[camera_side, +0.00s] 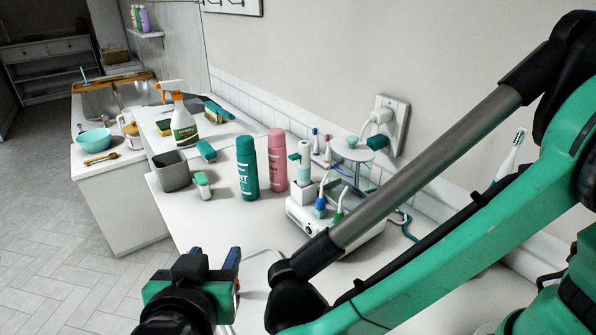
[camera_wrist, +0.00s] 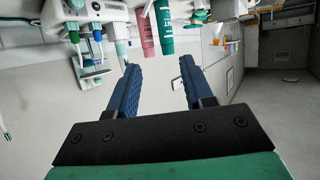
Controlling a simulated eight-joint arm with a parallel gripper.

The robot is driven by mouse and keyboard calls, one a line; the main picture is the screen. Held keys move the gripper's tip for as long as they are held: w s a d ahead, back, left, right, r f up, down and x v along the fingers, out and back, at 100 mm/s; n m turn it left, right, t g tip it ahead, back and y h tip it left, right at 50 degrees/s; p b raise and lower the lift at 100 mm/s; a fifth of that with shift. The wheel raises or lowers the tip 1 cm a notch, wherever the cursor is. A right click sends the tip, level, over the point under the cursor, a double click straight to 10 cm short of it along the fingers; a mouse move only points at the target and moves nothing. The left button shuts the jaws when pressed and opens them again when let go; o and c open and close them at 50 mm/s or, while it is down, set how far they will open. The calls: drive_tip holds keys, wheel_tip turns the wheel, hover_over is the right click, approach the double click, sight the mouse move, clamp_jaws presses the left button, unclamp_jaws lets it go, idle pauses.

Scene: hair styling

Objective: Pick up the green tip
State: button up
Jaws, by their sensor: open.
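The green tip (camera_side: 339,208) stands upright in the front of a white countertop device (camera_side: 303,215), just right of a blue tip (camera_side: 321,203). In the wrist view, which looks upside down, the green tip (camera_wrist: 75,37) is at the upper left, small and hard to make out. My gripper (camera_side: 213,256) is in the lower middle of the side view, in front of the counter and well left of the green tip. In the wrist view my gripper (camera_wrist: 159,68) has its two blue ridged fingers apart with nothing between them.
A teal bottle (camera_side: 247,168) and a pink bottle (camera_side: 277,160) stand left of the device. A grey cup (camera_side: 171,171) and a small white-and-green item (camera_side: 202,185) stand farther left. The counter's front left is clear. A wall outlet (camera_side: 391,123) is behind.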

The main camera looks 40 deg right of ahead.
wheel_tip(320, 180, up, 3)
drive_tip(key=m+g+h, duration=0.5)
drive_tip(key=m+g, duration=0.1)
hover_over(342, 201)
drive_tip(key=a, duration=0.4)
drive_tip(key=shift+m, duration=0.3)
drive_tip(key=f, duration=0.3)
drive_tip(key=s+d+f, duration=0.1)
drive_tip(key=shift+f, duration=0.65)
drive_tip(key=shift+d+f, duration=0.15)
drive_tip(key=shift+x, duration=2.6)
clamp_jaws()
